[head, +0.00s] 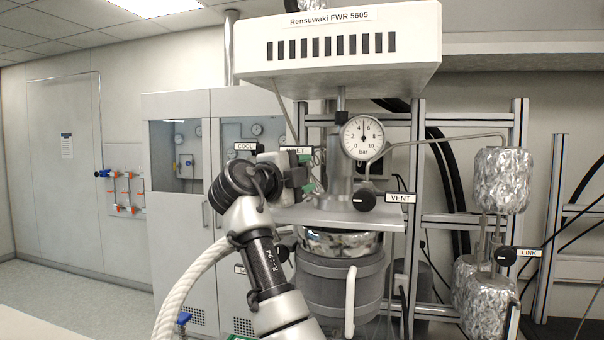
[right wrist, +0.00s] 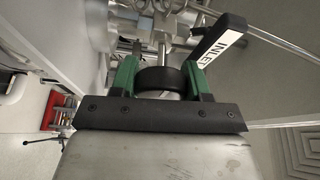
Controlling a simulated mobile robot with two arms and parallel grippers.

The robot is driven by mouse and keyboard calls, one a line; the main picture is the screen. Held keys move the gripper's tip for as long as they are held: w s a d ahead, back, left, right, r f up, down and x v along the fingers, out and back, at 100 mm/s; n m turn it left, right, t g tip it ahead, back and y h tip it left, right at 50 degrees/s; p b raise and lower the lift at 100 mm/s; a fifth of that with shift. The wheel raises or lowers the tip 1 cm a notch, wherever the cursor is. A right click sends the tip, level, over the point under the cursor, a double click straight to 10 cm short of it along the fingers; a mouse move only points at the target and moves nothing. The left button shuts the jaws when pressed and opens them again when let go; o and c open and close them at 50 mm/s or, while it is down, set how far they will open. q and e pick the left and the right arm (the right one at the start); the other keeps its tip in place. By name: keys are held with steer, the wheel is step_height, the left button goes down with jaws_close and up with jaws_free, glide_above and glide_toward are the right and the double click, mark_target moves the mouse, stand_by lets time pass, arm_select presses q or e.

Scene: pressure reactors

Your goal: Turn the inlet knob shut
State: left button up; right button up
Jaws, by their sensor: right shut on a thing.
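The inlet knob (right wrist: 161,79) is a black round knob on a metal stem, seen in the right wrist view. In the head view my right gripper (head: 307,172) is at the left of the reactor head. The knob is hidden there, and the inlet label (head: 299,150) shows only its last letters. My left gripper is not in view.
A pressure gauge (head: 362,138) reads near the middle of its scale. The vent knob (head: 363,200) is to the right of my gripper, the cool knob label (head: 245,147) to its left. The link knob (head: 506,256) is far right. A grey vessel (head: 332,292) hangs below.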

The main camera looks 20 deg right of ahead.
steer(key=o, duration=0.9)
steer(key=b+v, duration=0.4)
steer(key=v, duration=0.6)
steer(key=shift+s+a+f, duration=0.1)
steer(key=shift+s+a, duration=0.1)
steer(key=shift+a, duration=0.15)
